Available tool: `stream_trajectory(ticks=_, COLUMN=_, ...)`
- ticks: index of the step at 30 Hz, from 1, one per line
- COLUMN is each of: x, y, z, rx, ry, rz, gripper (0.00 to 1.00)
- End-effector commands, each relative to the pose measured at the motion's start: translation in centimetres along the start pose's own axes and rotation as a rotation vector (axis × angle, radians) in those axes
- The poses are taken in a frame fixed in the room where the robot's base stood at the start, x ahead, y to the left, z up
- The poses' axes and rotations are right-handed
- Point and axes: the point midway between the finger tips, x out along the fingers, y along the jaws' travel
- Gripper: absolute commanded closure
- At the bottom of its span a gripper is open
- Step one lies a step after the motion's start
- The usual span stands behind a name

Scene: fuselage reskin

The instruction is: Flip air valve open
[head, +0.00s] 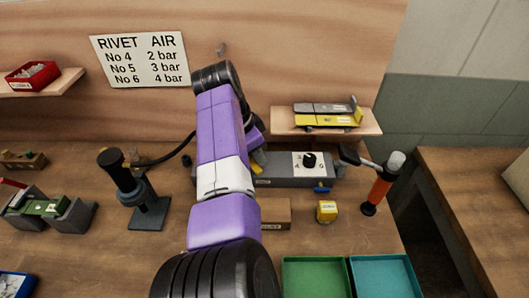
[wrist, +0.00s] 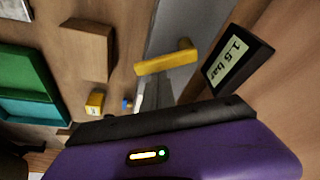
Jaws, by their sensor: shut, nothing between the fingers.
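The air valve's yellow lever (wrist: 165,63) shows in the wrist view on the grey air unit (wrist: 185,22). In the head view a small piece of yellow (head: 258,158) shows beside my arm, on the same grey unit (head: 275,178). My gripper (wrist: 156,84) is shut and empty, its fingertips close to the lever; I cannot tell whether they touch. My purple arm hides the gripper in the head view. A dark display (wrist: 237,60) reading 1.5 bar stands to the right of the lever.
A dial with a black knob (head: 309,160) sits at the unit's right end. A brown block (head: 276,214), a yellow cube (head: 327,211) and green (head: 315,278) and teal (head: 383,277) trays lie in front. An orange-handled tool (head: 377,188) stands right; a dark stand (head: 148,211) stands left.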

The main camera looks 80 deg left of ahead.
Motion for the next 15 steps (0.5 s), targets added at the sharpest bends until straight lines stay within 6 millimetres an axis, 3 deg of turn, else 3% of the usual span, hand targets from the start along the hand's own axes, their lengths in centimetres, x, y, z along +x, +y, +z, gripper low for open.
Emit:
stream_trajectory(ticks=4, x=-0.33, y=0.12, z=0.66, rx=0.115, ry=-0.003, rz=0.041, gripper=1.0)
stream_trajectory(ticks=15, x=-0.36, y=0.37, z=0.51, rx=0.115, ry=-0.001, rz=0.04, gripper=1.0)
